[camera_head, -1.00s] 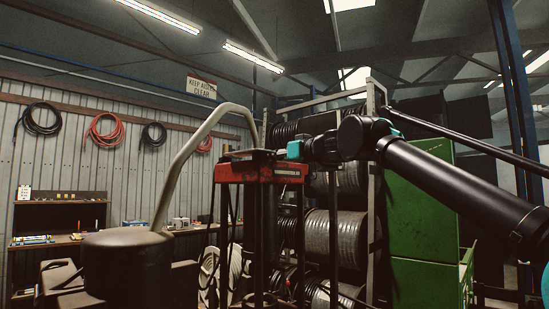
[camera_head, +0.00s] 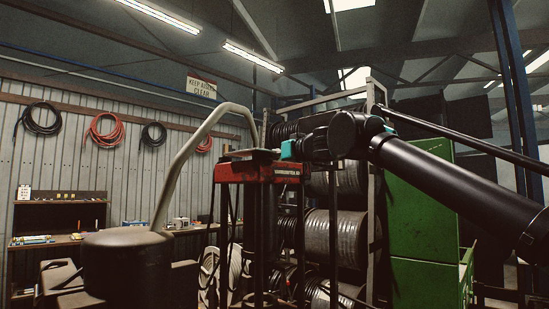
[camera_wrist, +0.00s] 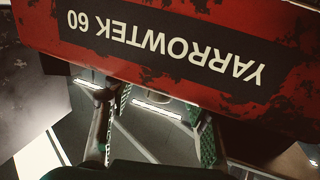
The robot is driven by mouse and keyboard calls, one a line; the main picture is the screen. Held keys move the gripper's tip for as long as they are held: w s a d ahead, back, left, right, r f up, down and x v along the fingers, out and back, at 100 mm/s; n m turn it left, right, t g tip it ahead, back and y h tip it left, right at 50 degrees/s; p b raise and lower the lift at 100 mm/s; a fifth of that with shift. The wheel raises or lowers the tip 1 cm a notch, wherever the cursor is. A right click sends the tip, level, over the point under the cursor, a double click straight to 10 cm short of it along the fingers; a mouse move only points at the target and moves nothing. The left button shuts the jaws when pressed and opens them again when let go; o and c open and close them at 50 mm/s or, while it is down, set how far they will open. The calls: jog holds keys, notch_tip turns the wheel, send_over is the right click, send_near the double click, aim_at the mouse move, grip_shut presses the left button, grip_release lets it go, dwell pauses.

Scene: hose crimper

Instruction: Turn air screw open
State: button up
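The red crimper head (camera_head: 262,172) sits on top of a frame at the middle of the head view. In the wrist view its worn red face (camera_wrist: 185,55) fills the upper part, with "YARROWTEK 60" upside down. My gripper (camera_head: 276,152) is at the upper right of the crimper head, close to its top. In the wrist view my gripper (camera_wrist: 152,108) has its two green-padded fingers spread, with no held thing visible between them; ceiling and lights show through the gap. I cannot make out the air screw in either view.
A grey bent pipe (camera_head: 195,150) rises from a dark drum (camera_head: 126,265) at the left. A rack of hose reels (camera_head: 333,232) stands behind my arm, with a green cabinet (camera_head: 422,230) to its right. A workbench (camera_head: 55,241) is along the back wall.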

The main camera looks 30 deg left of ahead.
jog(key=shift+n+g+y, duration=0.3)
jog(key=shift+g, duration=0.1)
jog(key=shift+w+g, duration=0.1)
jog(key=shift+g, duration=0.2)
jog(key=n+g+y, duration=0.2)
jog(key=n+g, duration=0.2)
jog(key=g, duration=0.1)
jog(key=s+d, duration=0.3)
jog(key=d, duration=1.5)
jog(key=w+d+f+m+g+h, duration=0.1)
jog(key=w+f, duration=0.3)
jog(key=f, duration=0.5)
jog(key=w+d+f+m+g+h, duration=0.1)
jog(key=w+d+f+h, duration=0.2)
jog(key=f, duration=0.7)
jog(key=shift+w+d+f, duration=0.25)
jog(key=shift+w+d, duration=0.05)
jog(key=shift+w, duration=0.1)
